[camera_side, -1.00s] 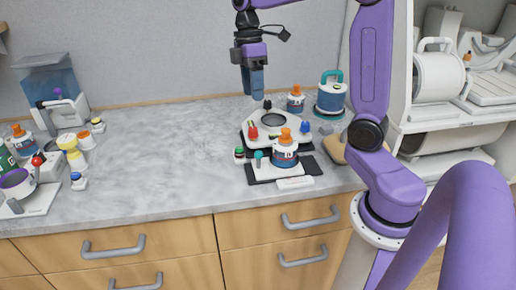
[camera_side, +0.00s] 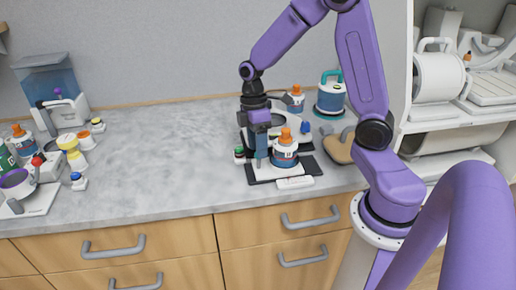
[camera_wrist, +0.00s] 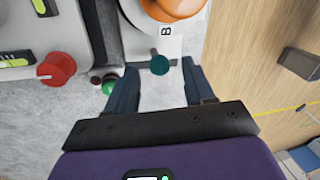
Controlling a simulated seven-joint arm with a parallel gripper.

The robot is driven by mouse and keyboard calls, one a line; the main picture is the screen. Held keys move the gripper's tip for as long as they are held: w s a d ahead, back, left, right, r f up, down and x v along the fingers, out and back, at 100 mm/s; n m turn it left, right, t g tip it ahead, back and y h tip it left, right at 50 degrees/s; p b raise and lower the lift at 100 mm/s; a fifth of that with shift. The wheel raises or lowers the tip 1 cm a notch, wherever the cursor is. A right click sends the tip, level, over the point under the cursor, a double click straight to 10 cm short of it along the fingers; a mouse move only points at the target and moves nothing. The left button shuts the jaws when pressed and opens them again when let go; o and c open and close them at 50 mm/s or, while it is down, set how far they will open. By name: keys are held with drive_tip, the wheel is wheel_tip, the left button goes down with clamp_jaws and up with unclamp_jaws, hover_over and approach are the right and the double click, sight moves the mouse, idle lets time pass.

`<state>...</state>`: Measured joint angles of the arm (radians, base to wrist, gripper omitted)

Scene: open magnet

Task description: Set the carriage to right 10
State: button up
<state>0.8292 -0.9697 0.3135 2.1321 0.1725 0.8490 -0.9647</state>
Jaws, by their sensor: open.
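My gripper (camera_side: 262,163) is open and points down at the left end of a white device on a dark mat (camera_side: 306,165). In the wrist view, a round teal knob (camera_wrist: 160,65) shows between the two fingers of my gripper (camera_wrist: 158,78), apart from both. It is on the end of a white part marked "B" (camera_wrist: 170,38). In the side view my gripper hides the knob. I cannot make out a scale or which part is the carriage.
Behind is a white stand with a ring (camera_side: 285,118) and a blue knob (camera_side: 305,128); its red knob (camera_wrist: 57,70) shows in the wrist view. A small green-topped vial (camera_side: 239,155) stands close left. A teal-topped jug (camera_side: 331,95) is behind.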

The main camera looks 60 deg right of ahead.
sight(267, 166)
drive_tip(key=shift+s+f, duration=0.1)
drive_tip(key=shift+f, duration=0.65)
clamp_jaws()
drive_tip(key=shift+s+d, duration=0.9)
drive_tip(key=shift+s, duration=0.05)
unclamp_jaws()
drive_tip(key=shift+r, duration=0.1)
wheel_tip(267, 166, up, 17)
drive_tip(key=w+d, duration=0.1)
drive_tip(key=w, duration=0.2)
drive_tip(key=shift+d, duration=0.4)
